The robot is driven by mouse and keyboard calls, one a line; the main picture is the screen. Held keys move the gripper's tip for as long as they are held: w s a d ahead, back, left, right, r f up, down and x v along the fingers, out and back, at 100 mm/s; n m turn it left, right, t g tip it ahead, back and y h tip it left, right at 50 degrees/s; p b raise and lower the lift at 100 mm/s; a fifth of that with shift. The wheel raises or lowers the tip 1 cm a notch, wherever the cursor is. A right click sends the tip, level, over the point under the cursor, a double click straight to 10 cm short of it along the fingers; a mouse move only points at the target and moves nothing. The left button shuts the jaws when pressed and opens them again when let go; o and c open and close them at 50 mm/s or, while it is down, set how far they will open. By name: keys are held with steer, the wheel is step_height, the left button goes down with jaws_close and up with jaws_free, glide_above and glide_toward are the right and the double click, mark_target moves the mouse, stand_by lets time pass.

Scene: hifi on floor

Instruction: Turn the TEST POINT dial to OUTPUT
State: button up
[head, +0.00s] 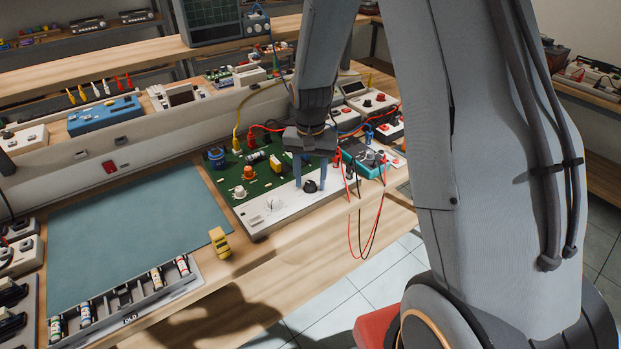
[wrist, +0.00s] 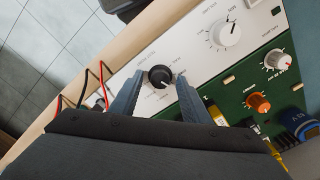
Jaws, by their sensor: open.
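A black dial (head: 310,186) sits on the white front panel (head: 287,205) of the green circuit board unit. In the wrist view the black dial (wrist: 160,76) has a pale pointer line that points toward the lower right. The printed labels around it are too small to read surely. My gripper (head: 309,178) is open above the panel, fingers pointing down. In the wrist view my gripper (wrist: 159,81) has one finger on each side of the black dial, with a gap showing on both sides. A second, white dial (wrist: 226,34) is on the same panel.
An orange knob (wrist: 258,102) and a white knob (wrist: 277,60) stand on the green board. Red and black cables (head: 350,205) hang over the table edge beside the panel. A yellow block (head: 220,242) and a teal mat (head: 130,230) lie to the left.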

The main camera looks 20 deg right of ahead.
mark_target(311, 184)
steer(key=shift+r+b, duration=0.85)
steer(key=shift+r, duration=3.05)
steer(key=shift+s, duration=0.15)
